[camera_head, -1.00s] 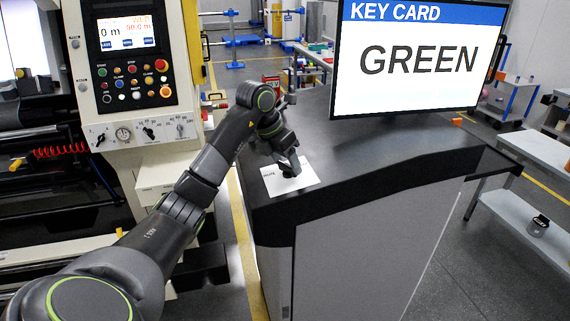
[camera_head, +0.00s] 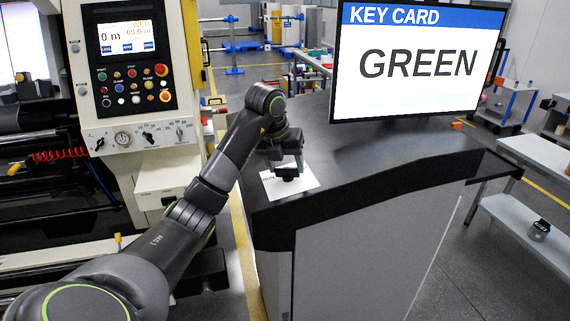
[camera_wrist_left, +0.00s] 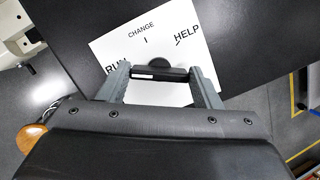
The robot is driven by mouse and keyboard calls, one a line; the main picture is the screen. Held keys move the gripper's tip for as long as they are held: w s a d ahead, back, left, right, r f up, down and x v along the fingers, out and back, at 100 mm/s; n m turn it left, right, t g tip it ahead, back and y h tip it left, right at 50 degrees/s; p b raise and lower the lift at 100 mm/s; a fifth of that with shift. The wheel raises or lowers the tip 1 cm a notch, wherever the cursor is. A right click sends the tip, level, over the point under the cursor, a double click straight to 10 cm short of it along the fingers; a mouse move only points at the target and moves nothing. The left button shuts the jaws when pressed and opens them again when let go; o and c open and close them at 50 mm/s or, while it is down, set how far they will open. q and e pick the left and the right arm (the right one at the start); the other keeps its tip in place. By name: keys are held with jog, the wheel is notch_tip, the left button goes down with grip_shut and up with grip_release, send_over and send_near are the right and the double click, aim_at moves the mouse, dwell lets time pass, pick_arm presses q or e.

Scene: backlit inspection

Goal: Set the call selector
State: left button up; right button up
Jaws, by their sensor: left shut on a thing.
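The call selector is a dark knob (camera_wrist_left: 159,63) on a white plate (camera_wrist_left: 120,47) printed RUN, CHANGE and HELP. In the head view the white plate (camera_head: 306,187) lies on the dark desk top. My left gripper (camera_wrist_left: 160,76) is shut on the knob's dark bar, one finger at each end. Which mark the knob points at is not clear. The monitor (camera_head: 418,60) reads KEY CARD, GREEN. My right gripper is not in view.
The dark desk top (camera_head: 385,157) is clear right of the plate, below the monitor. A machine control panel (camera_head: 128,75) with buttons and dials stands on the left. A grey bench (camera_head: 545,225) is at the right.

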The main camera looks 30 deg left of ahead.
pick_arm(q)
jog(key=shift+r, duration=0.1)
jog(key=o, duration=1)
